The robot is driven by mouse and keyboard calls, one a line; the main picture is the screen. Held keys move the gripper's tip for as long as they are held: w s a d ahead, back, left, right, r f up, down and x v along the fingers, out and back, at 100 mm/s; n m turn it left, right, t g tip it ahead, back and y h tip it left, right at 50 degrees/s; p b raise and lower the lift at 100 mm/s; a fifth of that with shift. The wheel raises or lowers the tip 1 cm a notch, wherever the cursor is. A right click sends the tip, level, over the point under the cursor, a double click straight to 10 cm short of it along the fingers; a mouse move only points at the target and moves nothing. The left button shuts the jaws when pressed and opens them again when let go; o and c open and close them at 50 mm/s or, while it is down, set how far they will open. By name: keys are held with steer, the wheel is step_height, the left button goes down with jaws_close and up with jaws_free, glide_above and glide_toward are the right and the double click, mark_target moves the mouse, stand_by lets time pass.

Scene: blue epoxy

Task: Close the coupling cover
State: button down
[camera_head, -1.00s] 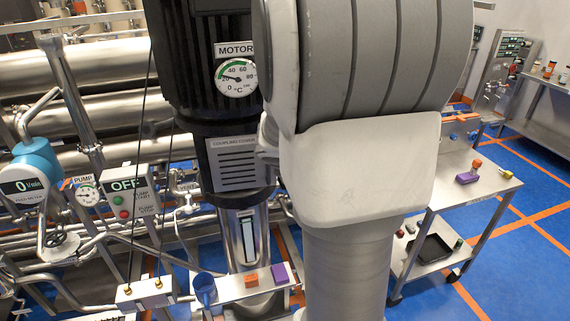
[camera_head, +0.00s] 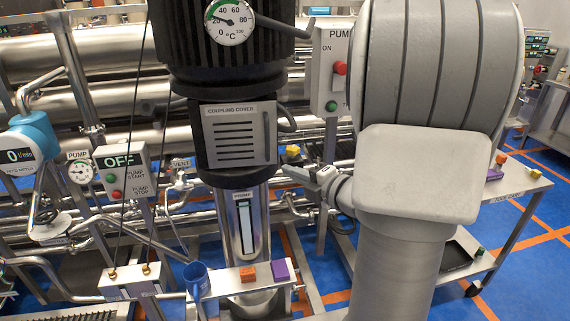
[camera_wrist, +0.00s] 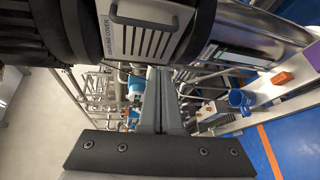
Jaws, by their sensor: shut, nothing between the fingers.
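The coupling cover (camera_head: 238,152) is a grey slotted plate with a printed label and a bar handle (camera_head: 267,137) along its right side. It sits at the front of the dark coupling housing below the motor; I cannot tell whether it lies fully flush.
The motor (camera_head: 265,45) with its gauge is above the cover. A pump switch box (camera_head: 331,90) stands right of it. A shelf (camera_head: 225,282) holds a blue cup (camera_head: 196,281), an orange block (camera_head: 247,273) and a purple block (camera_head: 280,270). Pipes run behind.

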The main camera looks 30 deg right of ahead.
steer(key=w+d+t+p, duration=0.1)
steer(key=w, duration=1)
steer(key=shift+r+m+t+y+p, duration=0.3)
steer(key=shift+r+m+t+y, duration=0.1)
steer(key=shift+w+d, duration=0.1)
steer(key=shift+w+d+b, duration=0.8)
steer(key=shift+w+b, duration=0.15)
steer(key=shift+b, duration=0.25)
steer(key=shift+s+a, duration=0.1)
